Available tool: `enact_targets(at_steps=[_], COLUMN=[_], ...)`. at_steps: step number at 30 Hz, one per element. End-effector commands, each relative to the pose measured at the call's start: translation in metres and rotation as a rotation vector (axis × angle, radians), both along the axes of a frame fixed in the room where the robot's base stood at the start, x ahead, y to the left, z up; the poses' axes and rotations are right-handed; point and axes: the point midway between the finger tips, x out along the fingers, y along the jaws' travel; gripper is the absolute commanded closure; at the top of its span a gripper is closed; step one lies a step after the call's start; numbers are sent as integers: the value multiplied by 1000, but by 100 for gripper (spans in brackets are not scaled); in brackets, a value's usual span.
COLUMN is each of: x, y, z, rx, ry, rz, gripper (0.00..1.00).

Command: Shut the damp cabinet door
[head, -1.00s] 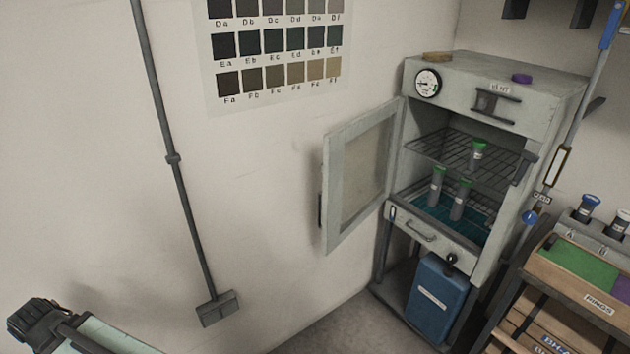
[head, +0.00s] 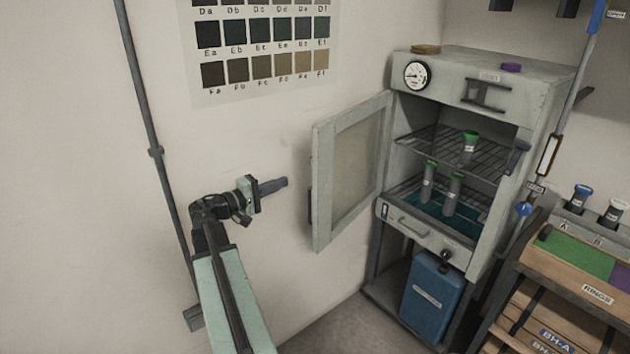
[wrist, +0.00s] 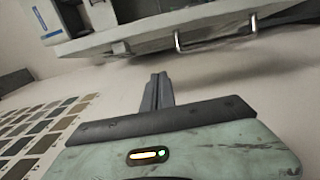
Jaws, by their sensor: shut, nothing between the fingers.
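The damp cabinet (head: 470,80) stands against the wall at the right of the head view. Its door (head: 350,170), a pale frame around a clear pane, hangs wide open on the left side, swung toward the wall. My gripper (head: 284,182) is shut and empty, a little left of the door's free edge and apart from it. In the wrist view my gripper (wrist: 158,78) points at a pale edge with a metal handle (wrist: 208,40), probably the door, with a gap between.
Several green-capped tubes (head: 454,188) stand on racks inside the cabinet. A blue container (head: 431,300) sits below it. A rack with boxes (head: 575,262) stands to the right. A conduit (head: 150,130) runs down the wall at left. A shade chart (head: 265,50) hangs above.

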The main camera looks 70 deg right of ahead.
Motion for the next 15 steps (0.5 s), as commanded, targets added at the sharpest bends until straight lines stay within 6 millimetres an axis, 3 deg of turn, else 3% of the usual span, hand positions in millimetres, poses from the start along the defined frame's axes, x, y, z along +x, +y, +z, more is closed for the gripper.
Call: enact_targets(at_steps=[7, 15], x=[-9, -40], y=[-15, -64], z=[1, 0], rx=[0, 0], ry=[0, -1], rz=[-2, -2], gripper=[100, 100])
